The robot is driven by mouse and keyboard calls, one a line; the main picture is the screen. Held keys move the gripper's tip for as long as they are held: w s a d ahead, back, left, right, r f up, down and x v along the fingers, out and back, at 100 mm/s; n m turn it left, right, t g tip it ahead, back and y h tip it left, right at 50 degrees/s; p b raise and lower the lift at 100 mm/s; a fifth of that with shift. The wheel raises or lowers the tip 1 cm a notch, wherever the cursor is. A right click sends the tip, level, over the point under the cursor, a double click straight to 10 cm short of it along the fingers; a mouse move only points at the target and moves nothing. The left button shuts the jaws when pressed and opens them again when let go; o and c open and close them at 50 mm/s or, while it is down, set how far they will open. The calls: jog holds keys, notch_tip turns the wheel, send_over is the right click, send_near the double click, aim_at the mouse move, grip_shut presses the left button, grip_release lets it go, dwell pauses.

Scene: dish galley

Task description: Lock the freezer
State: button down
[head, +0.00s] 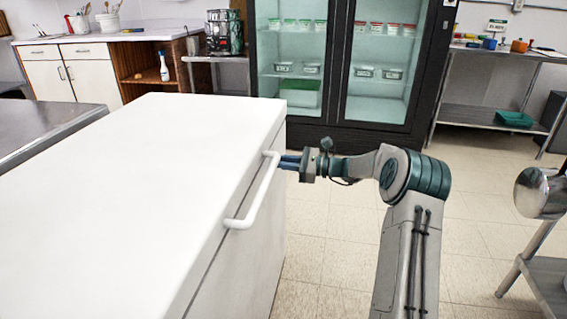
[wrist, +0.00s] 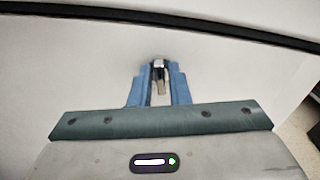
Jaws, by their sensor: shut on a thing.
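The freezer (head: 130,170) is a long white chest with a flat lid, which looks closed, and a white bar handle (head: 258,195) on its front. My gripper (head: 284,161) reaches the freezer's front from the right, just past the far end of the handle. In the wrist view my gripper (wrist: 158,80) has its blue fingers shut on a small metal piece (wrist: 160,86) at the white front, below the dark seam (wrist: 160,14). The piece may be a key or part of a lock; it is too small to tell. The head view hides it.
A black glass-door fridge (head: 340,138) with boxes stands behind. A steel counter (head: 40,130) borders the freezer on the left. A steel rack (head: 485,115) stands at the back right, and a metal pot (head: 540,195) at the right edge. Tiled floor is open right of the freezer.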

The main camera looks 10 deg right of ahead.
jog(key=shift+s+f+n+b, duration=0.15)
jog(key=shift+n+b, duration=2)
jog(key=shift+n, duration=1.7)
jog(key=shift+w+f+n+b, duration=0.15)
jog(key=shift+n+b, duration=2)
jog(key=shift+n, duration=1.7)
jog(key=shift+s+r, duration=0.1)
jog(key=c, duration=1.5)
grip_release()
